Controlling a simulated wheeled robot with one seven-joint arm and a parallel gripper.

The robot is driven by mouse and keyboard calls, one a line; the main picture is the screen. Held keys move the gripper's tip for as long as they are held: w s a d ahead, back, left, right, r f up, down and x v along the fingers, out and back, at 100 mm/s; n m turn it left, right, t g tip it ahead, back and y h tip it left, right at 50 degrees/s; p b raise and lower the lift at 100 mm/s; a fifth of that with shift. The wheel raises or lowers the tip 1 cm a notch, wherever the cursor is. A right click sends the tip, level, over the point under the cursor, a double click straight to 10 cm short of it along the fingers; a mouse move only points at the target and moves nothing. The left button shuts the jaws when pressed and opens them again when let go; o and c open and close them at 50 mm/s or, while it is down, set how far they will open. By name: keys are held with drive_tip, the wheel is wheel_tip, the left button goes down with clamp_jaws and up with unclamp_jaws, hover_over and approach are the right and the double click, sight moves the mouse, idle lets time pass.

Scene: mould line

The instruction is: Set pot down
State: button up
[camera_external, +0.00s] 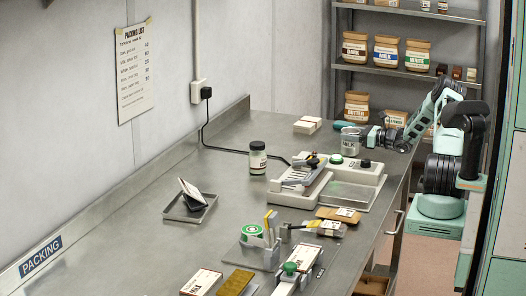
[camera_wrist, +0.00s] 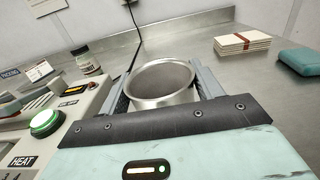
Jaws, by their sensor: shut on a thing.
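The pot is a round, shiny metal vessel (camera_external: 350,142) at the back right end of the steel table in the external view. In the wrist view the pot (camera_wrist: 165,98) stands between the two fingers, upright, with its open mouth facing up and its inside looking empty. My gripper (camera_external: 364,141) reaches it from the right and is shut on its sides; it also shows in the wrist view (camera_wrist: 162,82). I cannot tell whether the pot's base touches the table.
A heating unit (camera_external: 366,172) with a green button and a flat plate lies just in front of the pot. White cards (camera_external: 307,126) and a teal item (camera_wrist: 300,60) lie behind it. A dark-lidded jar (camera_external: 258,160) stands left. Bare steel lies around the pot's far side.

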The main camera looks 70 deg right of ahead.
drive_tip(key=shift+f, duration=0.35)
drive_tip(key=shift+f, duration=0.2)
drive_tip(key=o, duration=1.1)
drive_tip(key=shift+r, duration=0.15)
drive_tip(key=s+b, duration=0.2)
drive_tip(key=s, duration=1)
